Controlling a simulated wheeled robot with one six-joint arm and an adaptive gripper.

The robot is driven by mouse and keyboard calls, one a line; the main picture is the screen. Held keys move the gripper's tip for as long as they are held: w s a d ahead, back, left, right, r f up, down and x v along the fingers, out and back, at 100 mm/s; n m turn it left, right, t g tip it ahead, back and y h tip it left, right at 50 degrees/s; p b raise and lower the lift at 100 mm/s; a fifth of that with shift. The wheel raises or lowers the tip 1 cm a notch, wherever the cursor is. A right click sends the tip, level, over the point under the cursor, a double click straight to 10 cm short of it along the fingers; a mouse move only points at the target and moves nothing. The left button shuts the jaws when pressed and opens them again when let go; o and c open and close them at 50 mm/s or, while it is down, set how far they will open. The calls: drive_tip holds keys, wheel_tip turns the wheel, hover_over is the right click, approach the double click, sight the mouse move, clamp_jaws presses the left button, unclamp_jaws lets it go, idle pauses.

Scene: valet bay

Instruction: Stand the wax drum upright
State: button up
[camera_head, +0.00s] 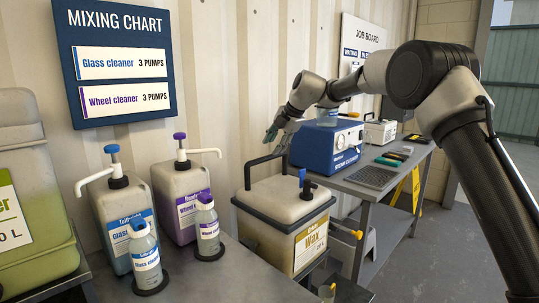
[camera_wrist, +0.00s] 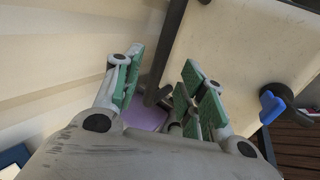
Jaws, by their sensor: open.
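The wax drum (camera_head: 277,207) is a cream, box-shaped container in a black frame, with a yellow "Wax" label, in the middle of the head view. It looks slightly tilted, but I cannot tell by how much. A black handle bar (camera_head: 247,178) rises at its back left, and a blue-topped fitting (camera_head: 302,176) stands on top. My gripper (camera_head: 277,136) is open just above the handle. In the wrist view my gripper (camera_wrist: 160,88) has its green pads spread, with the dark handle bar (camera_wrist: 170,52) between them in the picture; contact is unclear. The cream drum (camera_wrist: 235,45) fills the upper right there.
Glass cleaner (camera_head: 118,215) and wheel cleaner (camera_head: 178,190) pump containers stand left of the drum, with two small bottles (camera_head: 147,262) in front. A blue machine (camera_head: 322,147) sits on the bench behind right. A grey tablet-like item (camera_head: 371,177) lies on that bench. The wall is close behind.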

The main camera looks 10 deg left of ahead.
drive_tip(key=v, duration=0.3)
drive_tip(key=shift+r, duration=0.1)
